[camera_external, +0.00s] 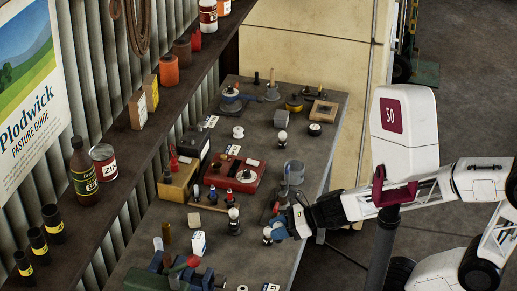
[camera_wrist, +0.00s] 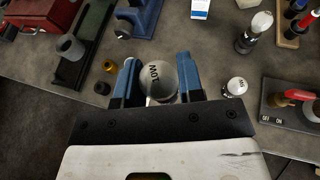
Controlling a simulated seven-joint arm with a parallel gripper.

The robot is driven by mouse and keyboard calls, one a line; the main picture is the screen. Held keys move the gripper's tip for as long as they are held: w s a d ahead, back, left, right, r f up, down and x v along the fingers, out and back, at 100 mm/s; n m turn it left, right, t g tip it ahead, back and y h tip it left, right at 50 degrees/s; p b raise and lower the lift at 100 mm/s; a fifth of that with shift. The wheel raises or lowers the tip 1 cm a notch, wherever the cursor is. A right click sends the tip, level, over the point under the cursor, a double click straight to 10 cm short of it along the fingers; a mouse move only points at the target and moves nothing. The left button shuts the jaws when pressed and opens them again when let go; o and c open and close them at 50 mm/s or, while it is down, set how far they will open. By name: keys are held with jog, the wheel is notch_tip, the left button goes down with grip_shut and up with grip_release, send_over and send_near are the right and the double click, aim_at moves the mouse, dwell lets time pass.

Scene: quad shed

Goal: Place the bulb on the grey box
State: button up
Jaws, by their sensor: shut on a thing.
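The bulb (camera_wrist: 158,76) is a pale round globe marked "40W", held between the two blue fingers of my gripper (camera_wrist: 158,84) in the wrist view. In the external view my gripper (camera_external: 281,229) is low at the table's right edge, and the held bulb is hard to make out there. The grey box (camera_external: 281,118) is a small plain cube near the far end of the table, well beyond my gripper. It does not show in the wrist view.
Another bulb (camera_wrist: 236,86) stands just right of my fingers in the wrist view, and one (camera_external: 233,213) sits on a dark base. A white bulb (camera_external: 282,136) stands just in front of the grey box. A grey cylinder (camera_external: 294,172) and red box (camera_external: 240,180) stand mid-table.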

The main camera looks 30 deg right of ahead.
jog(key=shift+r, duration=0.45)
jog(key=w+d+r+m+t+h, duration=0.1)
jog(key=w+d, duration=0.3)
jog(key=w, duration=0.6)
jog(key=w+d+r+m+t, duration=0.15)
jog(key=w+d, duration=0.25)
jog(key=w, duration=0.7)
jog(key=w+d+r+m+t+h, duration=0.15)
jog(key=w+d, duration=0.25)
jog(key=w, duration=0.6)
jog(key=w+d+f+m+h, duration=0.1)
jog(key=w+d+f, duration=0.1)
jog(key=w+d, duration=0.95)
jog(key=w+d+f+m+h, duration=0.1)
jog(key=w+d+f, duration=0.1)
jog(key=w+d, duration=0.95)
jog(key=s+d+f+t, duration=0.1)
jog(key=s+d+f, duration=0.2)
jog(key=s+f, duration=0.1)
jog(key=shift+f, duration=0.5)
jog(key=shift+d, duration=0.1)
